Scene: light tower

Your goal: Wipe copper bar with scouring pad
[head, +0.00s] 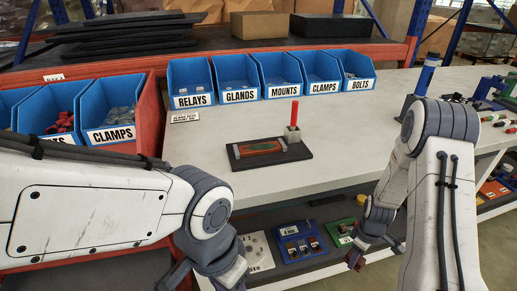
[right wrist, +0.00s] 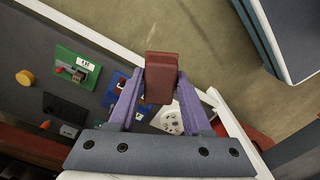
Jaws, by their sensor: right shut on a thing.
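The copper bar (head: 262,147) lies flat on a dark base plate (head: 290,157) on the light worktop, held between grey end pieces. A red upright stick (head: 294,113) stands in a grey block on the same plate. My right gripper (head: 357,257) is low at the front of the bench, to the right of and well apart from the bar. In the right wrist view its purple fingers are shut on the reddish-brown scouring pad (right wrist: 161,77). My left gripper (head: 205,281) is at the bottom edge, partly cut off, so its opening cannot be judged.
Blue labelled bins (head: 238,80) line the back of the worktop. A red rack with more bins (head: 110,115) stands at left. A lower shelf holds small coloured boards (head: 301,245). A blue post (head: 426,76) stands at right. The worktop around the plate is clear.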

